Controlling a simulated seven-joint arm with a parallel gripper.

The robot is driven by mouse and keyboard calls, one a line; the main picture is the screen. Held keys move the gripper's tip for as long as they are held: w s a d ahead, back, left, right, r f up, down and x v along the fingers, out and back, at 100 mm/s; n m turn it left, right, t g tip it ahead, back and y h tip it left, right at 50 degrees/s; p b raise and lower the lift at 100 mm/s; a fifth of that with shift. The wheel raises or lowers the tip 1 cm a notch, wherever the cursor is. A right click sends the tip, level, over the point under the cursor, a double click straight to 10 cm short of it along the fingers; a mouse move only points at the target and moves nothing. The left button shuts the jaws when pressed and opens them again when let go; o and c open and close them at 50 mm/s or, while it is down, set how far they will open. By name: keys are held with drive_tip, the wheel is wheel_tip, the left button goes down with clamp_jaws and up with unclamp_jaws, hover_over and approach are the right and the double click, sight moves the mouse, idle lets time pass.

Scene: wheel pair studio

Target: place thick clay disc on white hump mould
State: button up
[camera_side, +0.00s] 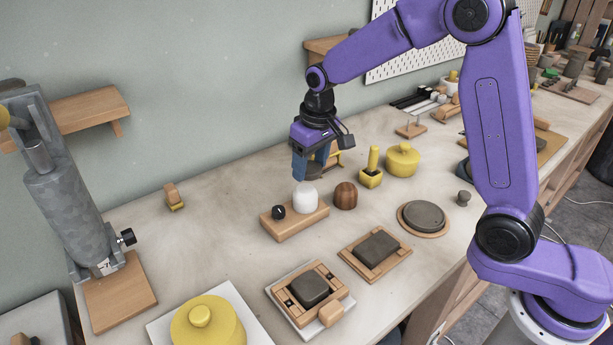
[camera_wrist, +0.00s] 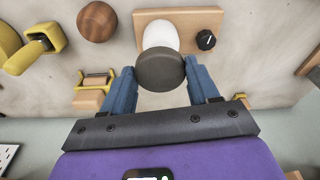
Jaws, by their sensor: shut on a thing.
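My gripper (camera_side: 312,178) is shut on a dark grey, thick clay disc (camera_wrist: 160,72), which shows between its two blue fingers in the wrist view. The white hump mould (camera_side: 305,197) is a smooth dome on a wooden block (camera_side: 290,222) with a black knob (camera_side: 279,212). In the side view my gripper is above and slightly behind the mould. In the wrist view the disc covers the lower edge of the white mould (camera_wrist: 160,33); the gap between them cannot be judged.
A brown wooden ball (camera_side: 345,196) stands right of the mould. A yellow-handled tool (camera_side: 371,170) and a yellow lidded pot (camera_side: 402,160) are farther right. In front lie a round grey slab (camera_side: 424,214) and two framed slabs (camera_side: 376,248). The table left of the mould is mostly clear.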

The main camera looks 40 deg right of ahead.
sight(308, 167)
drive_tip(key=shift+w+f, duration=0.3)
drive_tip(key=shift+f, duration=0.1)
drive_tip(key=shift+w+a+f, duration=0.1)
drive_tip(key=shift+w+f, duration=0.1)
drive_tip(key=shift+f, duration=1.55)
drive_tip(key=shift+f, duration=0.15)
drive_tip(key=o, duration=1.1)
drive_tip(key=r, duration=0.4)
drive_tip(key=s+r, duration=0.1)
drive_tip(key=r, duration=0.7)
drive_tip(key=shift+s+r, duration=0.15)
drive_tip(key=shift+s, duration=0.25)
